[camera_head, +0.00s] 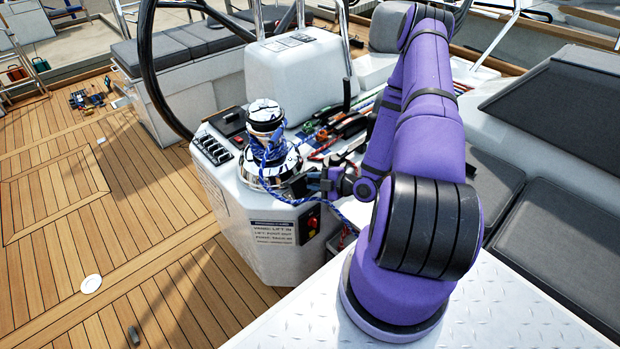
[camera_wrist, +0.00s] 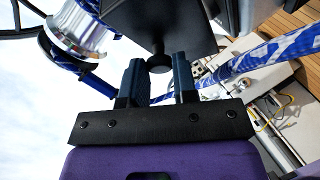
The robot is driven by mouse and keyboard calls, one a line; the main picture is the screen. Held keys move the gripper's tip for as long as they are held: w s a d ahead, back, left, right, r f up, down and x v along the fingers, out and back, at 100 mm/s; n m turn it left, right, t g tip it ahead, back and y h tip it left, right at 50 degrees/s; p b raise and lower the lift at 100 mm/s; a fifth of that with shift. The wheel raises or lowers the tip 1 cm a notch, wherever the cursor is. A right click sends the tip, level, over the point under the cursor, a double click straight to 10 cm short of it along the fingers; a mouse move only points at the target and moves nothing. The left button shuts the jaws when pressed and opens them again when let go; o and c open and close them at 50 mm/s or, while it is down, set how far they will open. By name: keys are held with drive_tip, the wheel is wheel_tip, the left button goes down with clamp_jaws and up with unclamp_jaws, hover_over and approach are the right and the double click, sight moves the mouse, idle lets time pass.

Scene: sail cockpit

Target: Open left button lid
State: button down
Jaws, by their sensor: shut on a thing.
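In the wrist view, a dark flat plate with a short stem and round knob, which looks like the button lid (camera_wrist: 150,18), is just beyond my fingers. My gripper (camera_wrist: 158,66) has its two blue fingers on either side of the knob (camera_wrist: 159,63) and is shut on it. In the head view, my gripper (camera_head: 328,184) is low beside the chrome winch (camera_head: 265,165), at the right side of the white console (camera_head: 225,180). The buttons and the lid's hinge cannot be made out, and my arm hides part of this area.
A blue and white rope (camera_wrist: 275,52) runs close to the fingers in the wrist view and wraps the winch. Several coloured rope clutches (camera_head: 345,125) lie behind the gripper. A steering wheel (camera_head: 160,75) stands at the left. The teak deck (camera_head: 90,220) is mostly clear.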

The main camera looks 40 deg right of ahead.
drive_tip(key=shift+s+f+n+t+y, duration=0.4)
drive_tip(key=shift+s+t, duration=0.2)
drive_tip(key=shift+t, duration=0.4)
drive_tip(key=shift+s+f+n+t+y, duration=0.35)
drive_tip(key=shift+s+t, duration=0.2)
drive_tip(key=shift+t, duration=0.45)
drive_tip(key=shift+s+f+n+t+y, duration=0.4)
drive_tip(key=shift+s+t, duration=0.2)
drive_tip(key=shift+t, duration=0.4)
drive_tip(key=shift+y, duration=0.25)
drive_tip(key=c, duration=1.2)
unclamp_jaws()
drive_tip(key=shift+d, duration=0.1)
drive_tip(key=v, duration=1)
drive_tip(key=shift+s+d, duration=0.1)
drive_tip(key=shift+s, duration=0.3)
